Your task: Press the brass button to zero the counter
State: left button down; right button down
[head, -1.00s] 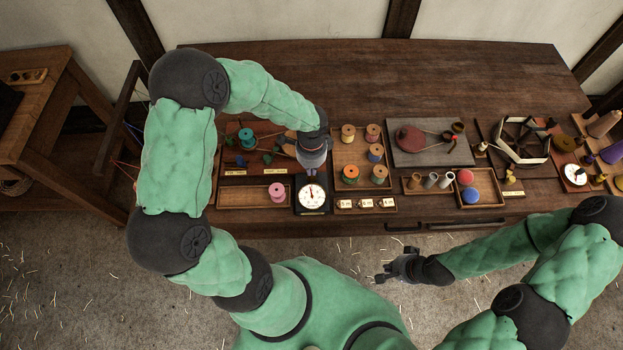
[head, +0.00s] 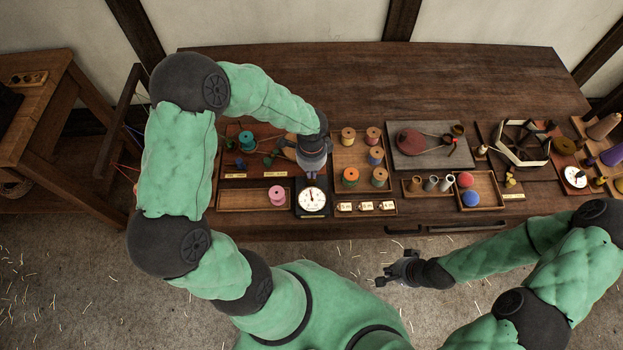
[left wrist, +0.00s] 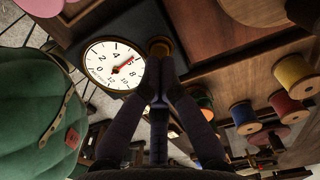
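The counter (head: 312,201) is a white round dial on a dark base at the front of the bench. Its face also shows in the left wrist view (left wrist: 108,70), with a red needle pointing up and right, towards the button. The brass button (left wrist: 160,46) is a round knob beside the dial; in the head view my gripper hides it. My left gripper (head: 312,176) is shut and empty, just behind the dial. In the left wrist view its fingertips (left wrist: 160,66) overlap the button's near edge; I cannot tell whether they touch. My right gripper (head: 382,276) looks open and empty, in front of the bench.
A tray with a pink spool (head: 277,193) lies left of the counter. A tray of several spools (head: 349,177) and a row of small labelled blocks (head: 364,206) lie to its right. Spools and thread surround my left wrist. The bench's back (head: 390,85) is clear.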

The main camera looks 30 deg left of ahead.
pick_arm(q)
jog(key=shift+f+b, duration=0.95)
jog(key=shift+f, duration=0.3)
dwell(0.7)
jog(key=shift+r+p, duration=2.95)
jog(key=shift+r, duration=0.65)
jog(key=shift+f, duration=0.1)
